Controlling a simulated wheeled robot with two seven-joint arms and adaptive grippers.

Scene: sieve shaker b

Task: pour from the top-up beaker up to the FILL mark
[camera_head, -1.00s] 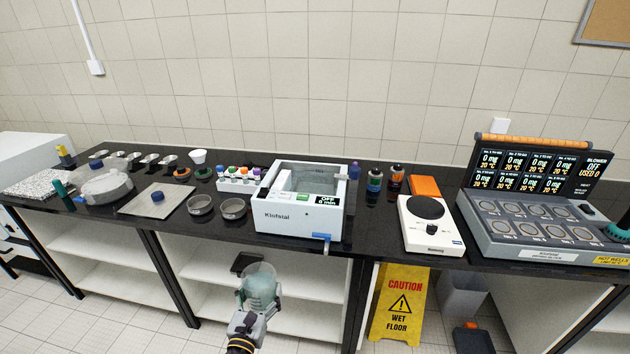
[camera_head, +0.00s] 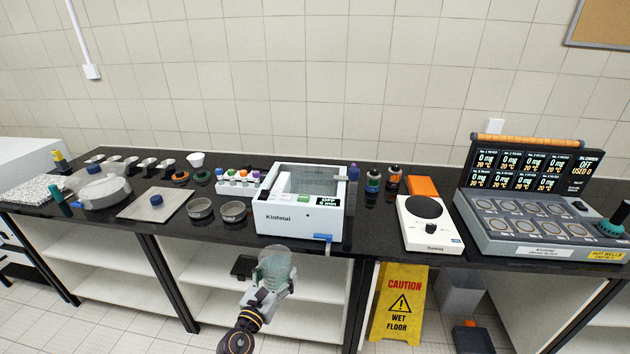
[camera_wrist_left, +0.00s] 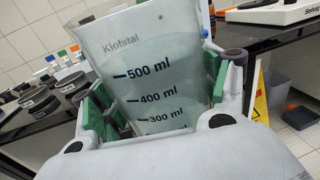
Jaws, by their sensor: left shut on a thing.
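My left gripper (camera_head: 264,295) is shut on a clear beaker (camera_head: 275,264) in front of the counter, a little below the bath's front edge. In the left wrist view the beaker (camera_wrist_left: 155,75) shows 300, 400 and 500 ml marks and a pale green liquid, with a green-padded finger on each side. It looks tilted in that view. The white Klofstal bath (camera_head: 288,220) stands on the counter behind it, with an open basin and a display reading OFF. A blue-handled tap is at its lower front right. I cannot make out a FILL mark. My right gripper is not seen.
Two round sieves (camera_head: 233,211) and a grey mat (camera_head: 155,203) lie left of the bath. A rack of coloured caps (camera_head: 238,181) stands behind. A hotplate-like device (camera_head: 429,225) and dark bottles are at right. A yellow wet-floor sign (camera_head: 400,302) stands below the counter.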

